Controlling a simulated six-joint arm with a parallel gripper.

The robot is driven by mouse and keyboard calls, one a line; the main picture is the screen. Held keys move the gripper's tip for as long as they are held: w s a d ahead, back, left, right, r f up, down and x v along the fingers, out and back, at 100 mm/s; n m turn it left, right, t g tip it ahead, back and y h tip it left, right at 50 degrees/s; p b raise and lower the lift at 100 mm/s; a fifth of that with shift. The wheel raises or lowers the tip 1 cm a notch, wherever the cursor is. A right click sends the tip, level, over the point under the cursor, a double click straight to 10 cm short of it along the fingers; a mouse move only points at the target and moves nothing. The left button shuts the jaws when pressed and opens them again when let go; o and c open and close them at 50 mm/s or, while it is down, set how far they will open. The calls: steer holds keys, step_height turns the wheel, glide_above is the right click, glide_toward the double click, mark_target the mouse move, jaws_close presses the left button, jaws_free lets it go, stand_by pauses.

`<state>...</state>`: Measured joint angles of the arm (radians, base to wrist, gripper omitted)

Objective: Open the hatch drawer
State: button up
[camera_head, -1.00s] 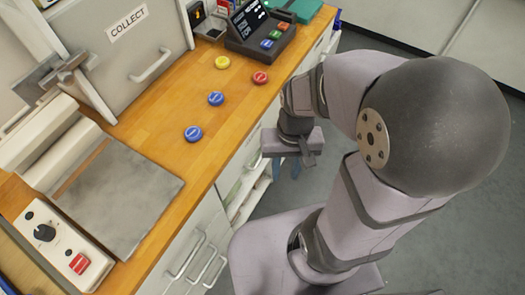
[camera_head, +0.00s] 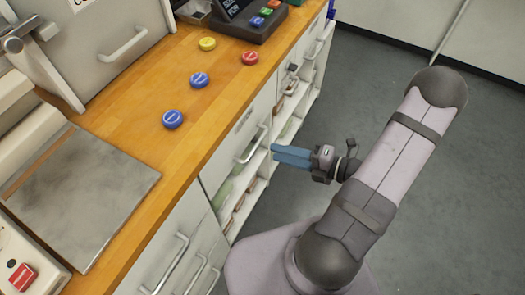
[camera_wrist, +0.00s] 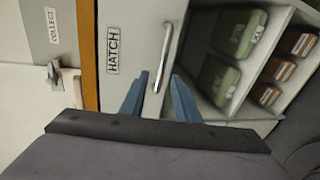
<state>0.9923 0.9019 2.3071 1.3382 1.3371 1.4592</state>
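The hatch drawer (camera_head: 226,152) is a pale front under the wooden counter, and it looks shut. In the wrist view its front (camera_wrist: 138,22) carries a HATCH label (camera_wrist: 113,51) and a bar handle (camera_wrist: 163,57). The handle also shows in the head view (camera_head: 252,145). My gripper (camera_head: 274,153) has blue fingers pointing left at the cabinet, a little short of the handle. In the wrist view my gripper (camera_wrist: 159,80) is open and empty, with the handle lined up between the fingertips.
Open shelves right of the drawer hold green packs (camera_wrist: 240,32) and brown boxes (camera_wrist: 291,43). More handles (camera_head: 165,264) line the cabinet at lower left. Blue, yellow and red discs (camera_head: 199,80) lie on the counter (camera_head: 140,95). The grey floor (camera_head: 455,200) is clear.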

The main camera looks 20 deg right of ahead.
steer(key=w+a+f+m, duration=0.1)
steer(key=w+a+f, duration=0.1)
steer(key=w+a, duration=0.2)
steer(key=shift+w+a, duration=0.15)
steer(key=shift+w, duration=0.55)
steer(key=shift+c, duration=0.6)
jaws_close()
